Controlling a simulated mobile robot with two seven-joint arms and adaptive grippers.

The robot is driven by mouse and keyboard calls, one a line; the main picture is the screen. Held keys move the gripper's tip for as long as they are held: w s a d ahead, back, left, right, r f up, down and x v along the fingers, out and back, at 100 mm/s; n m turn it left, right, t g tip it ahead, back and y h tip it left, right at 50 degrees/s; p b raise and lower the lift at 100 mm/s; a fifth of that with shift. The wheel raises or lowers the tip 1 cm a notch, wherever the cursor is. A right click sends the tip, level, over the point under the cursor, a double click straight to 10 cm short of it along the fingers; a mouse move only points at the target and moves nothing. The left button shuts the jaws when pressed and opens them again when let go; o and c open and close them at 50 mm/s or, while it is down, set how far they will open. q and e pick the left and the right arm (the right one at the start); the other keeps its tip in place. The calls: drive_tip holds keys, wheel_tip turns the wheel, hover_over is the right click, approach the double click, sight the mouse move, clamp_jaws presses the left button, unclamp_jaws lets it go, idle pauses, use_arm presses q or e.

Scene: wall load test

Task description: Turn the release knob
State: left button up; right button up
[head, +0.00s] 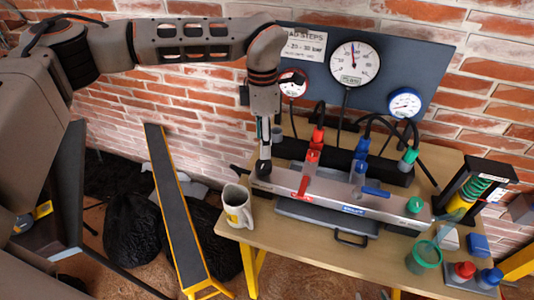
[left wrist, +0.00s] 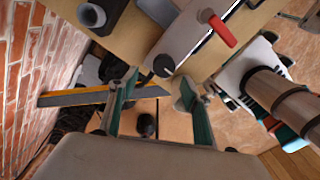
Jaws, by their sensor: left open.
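A long grey manifold (head: 345,197) lies on the table. A round black knob (head: 263,168) is at its left end; the black knob also shows in the left wrist view (left wrist: 163,65). I take this as the release knob; no label on it is readable. My left gripper (head: 265,150) points down at that end. In the left wrist view my left gripper (left wrist: 157,88) has its fingers apart, with the knob beyond and roughly between the tips. I cannot tell whether it touches.
A red lever (head: 306,180), blue lever (head: 375,191) and green knob (head: 415,205) sit on the manifold. A mug (head: 237,210) stands close to its left end. Gauges (head: 355,63) hang on the panel behind. A green cup (head: 424,257) stands at the table's front right.

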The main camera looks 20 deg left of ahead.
sight(263, 164)
use_arm(q)
drive_tip(key=shift+s+f, duration=0.2)
drive_tip(key=shift+f, duration=0.15)
drive_tip(key=f, duration=0.4)
drive_tip(key=shift+s+f, duration=0.3)
drive_tip(key=shift+f, duration=0.8)
drive_tip(key=shift+d, duration=0.1)
drive_tip(key=c, duration=1.1)
use_arm(e)
drive_tip(key=shift+s+r, duration=0.1)
drive_tip(key=shift+s, duration=0.45)
